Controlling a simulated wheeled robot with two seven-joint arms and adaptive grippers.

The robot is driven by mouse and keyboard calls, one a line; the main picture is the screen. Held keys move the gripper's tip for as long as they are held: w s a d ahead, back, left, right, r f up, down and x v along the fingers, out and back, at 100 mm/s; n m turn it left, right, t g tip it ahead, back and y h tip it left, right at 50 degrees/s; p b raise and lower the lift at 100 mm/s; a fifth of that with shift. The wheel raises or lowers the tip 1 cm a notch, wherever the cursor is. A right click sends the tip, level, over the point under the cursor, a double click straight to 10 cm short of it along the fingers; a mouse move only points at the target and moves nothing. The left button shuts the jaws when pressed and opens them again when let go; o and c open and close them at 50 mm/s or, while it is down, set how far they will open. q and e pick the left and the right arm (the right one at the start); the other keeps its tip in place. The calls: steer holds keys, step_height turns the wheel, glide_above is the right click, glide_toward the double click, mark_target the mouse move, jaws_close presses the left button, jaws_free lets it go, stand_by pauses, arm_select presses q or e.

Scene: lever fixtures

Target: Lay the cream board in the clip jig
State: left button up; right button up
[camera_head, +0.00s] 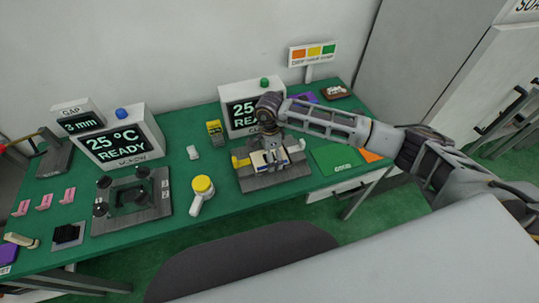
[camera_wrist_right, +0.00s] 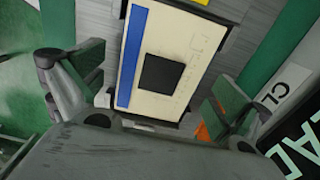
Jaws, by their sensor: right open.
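The cream board (camera_wrist_right: 152,48) has a blue stripe along one edge and a black square in its middle. It lies on the grey clip jig (camera_wrist_right: 229,57), between dark clips; whether it is fully seated I cannot tell. In the head view the board (camera_head: 258,160) is partly hidden under my right gripper (camera_head: 269,142), which is over the jig (camera_head: 262,183). In the right wrist view the open fingers of my right gripper (camera_wrist_right: 148,88) stand apart on either side of the board, with nothing between them held. My left gripper is not in view.
A second dark fixture (camera_head: 155,208) with black knobs stands at the left. Display boxes (camera_head: 120,146) stand behind. A green card (camera_head: 335,160) lies to the right. Bare green table shows around the canister.

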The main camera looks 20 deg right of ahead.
step_height(320, 180, up, 12)
stand_by(0.7)
stand_by(0.5)
